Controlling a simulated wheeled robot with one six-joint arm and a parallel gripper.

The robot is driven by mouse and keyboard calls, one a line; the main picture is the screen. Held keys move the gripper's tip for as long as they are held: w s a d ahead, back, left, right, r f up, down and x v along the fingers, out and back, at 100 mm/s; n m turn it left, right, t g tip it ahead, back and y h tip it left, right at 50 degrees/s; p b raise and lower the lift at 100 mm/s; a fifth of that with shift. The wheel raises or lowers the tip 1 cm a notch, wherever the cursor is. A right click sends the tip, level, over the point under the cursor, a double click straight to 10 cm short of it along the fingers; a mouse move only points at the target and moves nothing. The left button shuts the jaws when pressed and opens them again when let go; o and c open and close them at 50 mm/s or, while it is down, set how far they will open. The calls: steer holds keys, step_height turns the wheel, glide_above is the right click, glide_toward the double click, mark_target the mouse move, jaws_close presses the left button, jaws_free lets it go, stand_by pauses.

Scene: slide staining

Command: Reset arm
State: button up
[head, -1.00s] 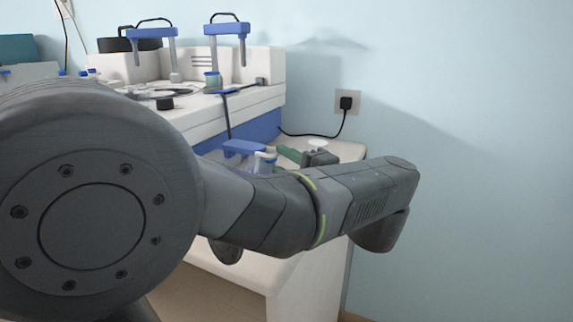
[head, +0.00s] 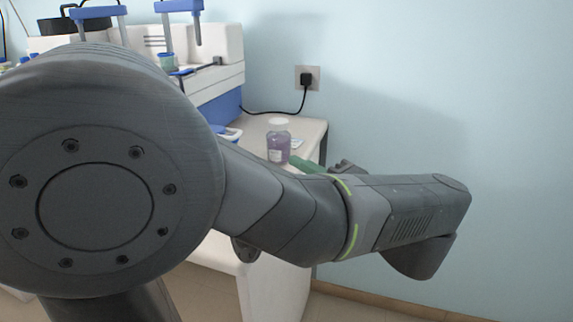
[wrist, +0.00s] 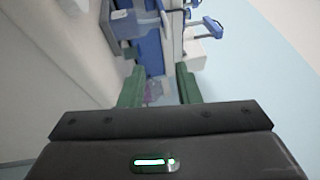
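The white bench (head: 312,132) ends at the right, short of the blue wall. A white and blue staining machine (head: 220,85) stands on it at the back. A socket with a black plug (head: 307,79) is on the wall. The space right of the bench is free.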

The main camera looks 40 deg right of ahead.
steer(key=shift+s, duration=0.2)
steer(key=w, duration=0.4)
steer(key=w+a+r+b, duration=0.1)
steer(key=w, duration=0.4)
steer(key=w+b, duration=0.1)
steer(key=w, duration=0.3)
steer(key=shift+w+a+r, duration=0.3)
steer(key=shift+a+r, duration=0.05)
steer(key=shift+r, duration=0.05)
